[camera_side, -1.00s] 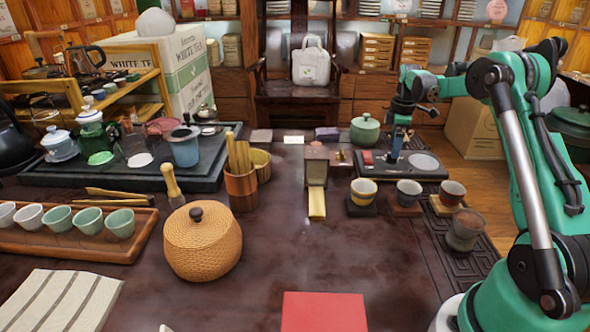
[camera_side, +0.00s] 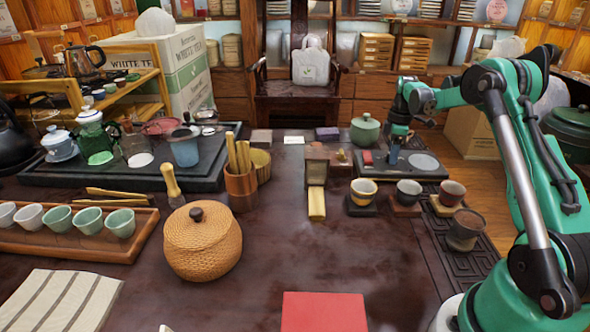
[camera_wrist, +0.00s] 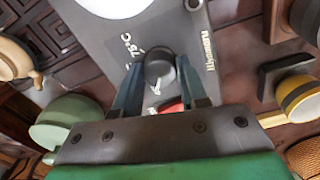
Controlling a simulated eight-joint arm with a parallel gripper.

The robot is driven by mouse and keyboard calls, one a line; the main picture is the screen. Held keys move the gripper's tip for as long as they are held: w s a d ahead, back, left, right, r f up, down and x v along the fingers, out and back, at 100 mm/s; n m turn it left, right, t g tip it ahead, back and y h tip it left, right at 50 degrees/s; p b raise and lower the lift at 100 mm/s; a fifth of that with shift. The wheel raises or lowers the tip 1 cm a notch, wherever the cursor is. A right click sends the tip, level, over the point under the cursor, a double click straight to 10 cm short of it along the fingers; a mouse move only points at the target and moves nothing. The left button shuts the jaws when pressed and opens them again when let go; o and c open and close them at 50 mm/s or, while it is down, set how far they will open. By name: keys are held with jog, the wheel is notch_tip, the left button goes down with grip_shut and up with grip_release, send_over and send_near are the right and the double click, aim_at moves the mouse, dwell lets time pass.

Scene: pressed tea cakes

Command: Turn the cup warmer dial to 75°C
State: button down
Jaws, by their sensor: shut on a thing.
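The cup warmer (camera_side: 437,173) is a flat dark slab with a round pale plate (camera_side: 423,162) at its right in the side view. In the wrist view the slab (camera_wrist: 205,75) fills the upper middle, with the white plate at the top edge. Its black dial (camera_wrist: 158,62) stands between my two blue fingers. My gripper (camera_wrist: 159,70) is shut on the dial from both sides; in the side view my gripper (camera_side: 394,155) reaches down to the slab. White temperature marks (camera_wrist: 128,45) show beside the dial, too blurred to read surely. The dial's pointer is not clear.
A red patch (camera_side: 367,158) is at the slab's left. A green lidded pot (camera_side: 364,132) stands behind it. Several small cups, including a yellow-banded cup (camera_side: 363,191), stand in front on coasters. A wooden box (camera_side: 317,165) is to the left.

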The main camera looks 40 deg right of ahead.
jog(key=shift+m, duration=0.4)
jog(key=m, duration=0.4)
jog(key=shift+m, duration=0.4)
jog(key=m, duration=1.2)
jog(key=shift+m, duration=0.3)
jog(key=m, duration=0.5)
jog(key=shift+m, duration=0.3)
jog(key=shift+c, duration=2.4)
grip_release()
